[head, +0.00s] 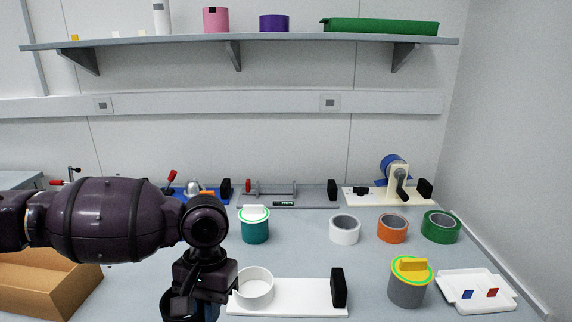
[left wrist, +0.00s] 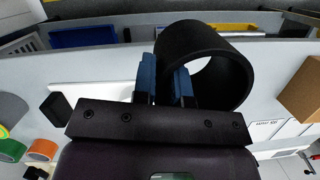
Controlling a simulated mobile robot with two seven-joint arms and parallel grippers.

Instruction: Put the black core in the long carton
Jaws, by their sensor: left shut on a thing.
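The black core (left wrist: 203,40) is a thick black ring. In the left wrist view my left gripper (left wrist: 165,72) is shut on its wall, one blue finger on each side. In the head view my left gripper (head: 208,304) is low in front, left of the white holder board, and the core is mostly hidden or cut off at the bottom edge. The long carton (head: 30,291) is an open brown box at the lower left, partly behind my left arm. A brown box also shows at the right of the left wrist view (left wrist: 303,92). My right gripper is not in view.
A white board (head: 300,297) with a white ring and a black block lies right of the gripper. A teal canister (head: 255,229), a grey canister (head: 406,290), white, orange and green rolls, and a white tray (head: 476,303) stand further right. Fixtures line the back.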

